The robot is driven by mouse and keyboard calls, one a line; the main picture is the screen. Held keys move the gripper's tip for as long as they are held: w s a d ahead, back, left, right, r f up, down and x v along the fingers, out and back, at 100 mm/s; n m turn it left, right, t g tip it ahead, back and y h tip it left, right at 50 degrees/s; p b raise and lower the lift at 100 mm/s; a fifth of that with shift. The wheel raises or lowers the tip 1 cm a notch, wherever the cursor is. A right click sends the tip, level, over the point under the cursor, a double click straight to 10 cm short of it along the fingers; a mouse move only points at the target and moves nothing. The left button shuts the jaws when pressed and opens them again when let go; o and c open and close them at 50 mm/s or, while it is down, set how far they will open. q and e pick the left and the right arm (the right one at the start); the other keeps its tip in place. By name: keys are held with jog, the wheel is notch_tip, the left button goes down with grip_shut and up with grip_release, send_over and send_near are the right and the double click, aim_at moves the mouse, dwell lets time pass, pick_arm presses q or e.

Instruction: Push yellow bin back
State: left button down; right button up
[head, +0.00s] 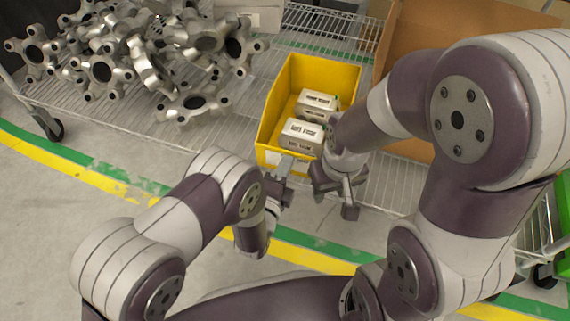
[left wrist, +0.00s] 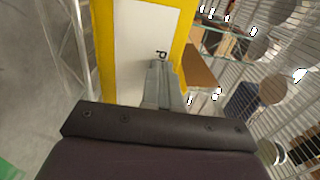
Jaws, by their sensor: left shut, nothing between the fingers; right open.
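The yellow bin (head: 272,113) stands on the wire shelf at the centre of the head view, with two pale boxes inside, one nearer (head: 302,137) and one farther (head: 317,103). In the left wrist view the bin's front (left wrist: 103,45) carries a white label. My left gripper (head: 287,172) is shut and empty at the bin's front face; its fingers (left wrist: 164,68) overlap the label, and I cannot tell whether they touch it. My right gripper (head: 335,192) is open and empty by the bin's front right corner, partly hiding that corner.
Several grey metal chassis parts (head: 150,65) are heaped on the wire shelf (head: 150,118) left of the bin. A brown cardboard box (head: 420,40) stands to the right. A white box (head: 250,14) is behind. A caster wheel (head: 50,128) shows at the lower left.

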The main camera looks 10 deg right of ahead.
aim_at(296, 140)
pick_arm(q)
jog(key=b+x, duration=0.2)
jog(key=x, duration=0.8)
jog(key=shift+f, duration=0.1)
jog(key=shift+w+d, duration=0.15)
jog(key=shift+w, duration=0.05)
